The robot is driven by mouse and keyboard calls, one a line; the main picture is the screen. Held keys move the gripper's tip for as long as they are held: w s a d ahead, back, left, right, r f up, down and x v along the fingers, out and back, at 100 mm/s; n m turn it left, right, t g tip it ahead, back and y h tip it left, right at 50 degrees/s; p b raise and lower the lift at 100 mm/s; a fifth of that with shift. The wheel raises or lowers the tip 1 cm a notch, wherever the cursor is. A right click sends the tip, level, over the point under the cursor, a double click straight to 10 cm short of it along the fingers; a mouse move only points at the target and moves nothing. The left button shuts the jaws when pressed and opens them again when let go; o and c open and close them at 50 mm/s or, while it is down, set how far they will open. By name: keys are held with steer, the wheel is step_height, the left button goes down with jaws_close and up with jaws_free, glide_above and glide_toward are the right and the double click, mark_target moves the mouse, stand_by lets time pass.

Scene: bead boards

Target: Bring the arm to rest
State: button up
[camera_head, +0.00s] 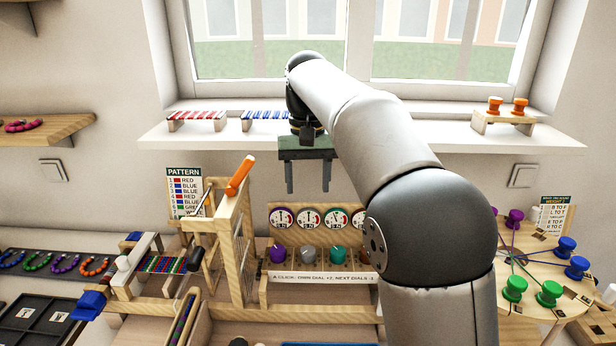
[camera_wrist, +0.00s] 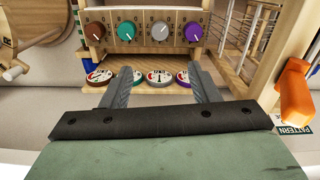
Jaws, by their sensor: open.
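My gripper (camera_head: 308,188) is raised in the middle of the head view, above the dial rack and in front of the window sill. Its two fingers point down and stand apart with nothing between them. In the wrist view my gripper (camera_wrist: 160,82) also shows open and empty, with both fingers spread in front of the dial rack. The dial rack (camera_head: 318,276) holds a row of coloured knobs below round white dials. My arm bends across the right middle of the head view and hides part of the rack's right side.
A wooden frame with an orange-handled tool (camera_head: 240,176) stands left of the rack. A round board with coloured spools (camera_head: 549,293) is at right. The white sill (camera_head: 400,136) carries small racks. A dark tray (camera_head: 30,322) lies at lower left. Open air surrounds the fingers.

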steer(key=s+d+f, duration=0.5)
steer(key=s+f, duration=0.1)
steer(key=s, duration=0.3)
steer(key=s+d+f, duration=0.5)
steer(key=s+f, duration=0.2)
steer(key=s, duration=0.3)
steer(key=s+d+f, duration=0.5)
steer(key=s+f, duration=0.2)
steer(key=s, duration=0.3)
steer(key=shift+s+d+m, duration=0.15)
steer(key=shift+d+m, duration=0.05)
steer(key=shift+m, duration=0.2)
stand_by(3.4)
